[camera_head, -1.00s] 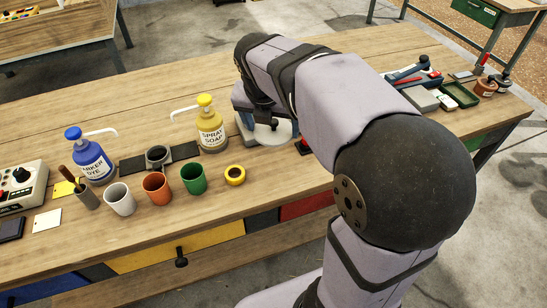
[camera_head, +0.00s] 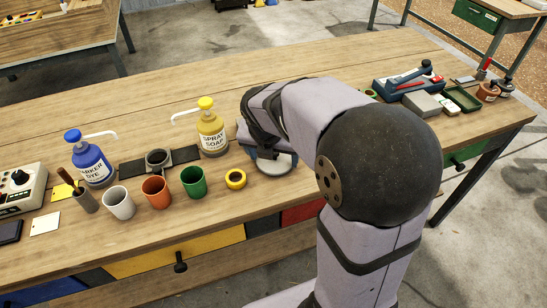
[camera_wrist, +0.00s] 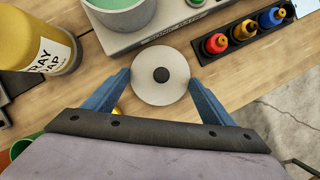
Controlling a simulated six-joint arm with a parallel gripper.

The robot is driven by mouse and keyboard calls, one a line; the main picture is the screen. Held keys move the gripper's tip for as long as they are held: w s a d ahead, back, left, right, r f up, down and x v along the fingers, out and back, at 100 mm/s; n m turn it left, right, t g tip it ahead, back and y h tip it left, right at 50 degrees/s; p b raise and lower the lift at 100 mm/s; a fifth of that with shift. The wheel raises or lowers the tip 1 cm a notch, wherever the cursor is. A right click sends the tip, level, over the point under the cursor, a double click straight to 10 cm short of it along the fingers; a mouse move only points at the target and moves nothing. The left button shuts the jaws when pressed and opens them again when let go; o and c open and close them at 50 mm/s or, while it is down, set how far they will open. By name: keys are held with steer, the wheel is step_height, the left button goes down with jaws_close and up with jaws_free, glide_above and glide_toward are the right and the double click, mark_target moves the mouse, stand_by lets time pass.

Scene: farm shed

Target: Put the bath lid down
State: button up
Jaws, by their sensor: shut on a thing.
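The bath lid (camera_wrist: 147,90) is a pale grey round disc with a black knob at its middle. My gripper (camera_wrist: 160,80) is shut on it, with a blue finger at each side of the disc. In the head view the lid (camera_head: 283,166) shows below my gripper (camera_head: 266,153), right of the yellow ring. I cannot tell whether the lid touches the bench or hangs just above it. A grey-green open bath (camera_wrist: 121,22) on a pale base stands just beyond the lid in the wrist view; my arm hides it in the head view.
The spray soap bottle (camera_head: 212,138) stands left of my gripper. A yellow ring (camera_head: 235,179) and a green cup (camera_head: 194,183) are nearby at the left. A black rack (camera_wrist: 240,32) of small bottles lies right of the bath.

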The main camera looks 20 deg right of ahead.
steer(key=shift+f, duration=0.3)
steer(key=shift+f, duration=0.15)
steer(key=o, duration=1)
steer(key=shift+s+r, duration=0.1)
steer(key=shift+r, duration=0.4)
steer(key=p+v, duration=0.1)
steer(key=v, duration=1)
steer(key=shift+s+a+r, duration=0.15)
steer(key=shift+a, duration=0.05)
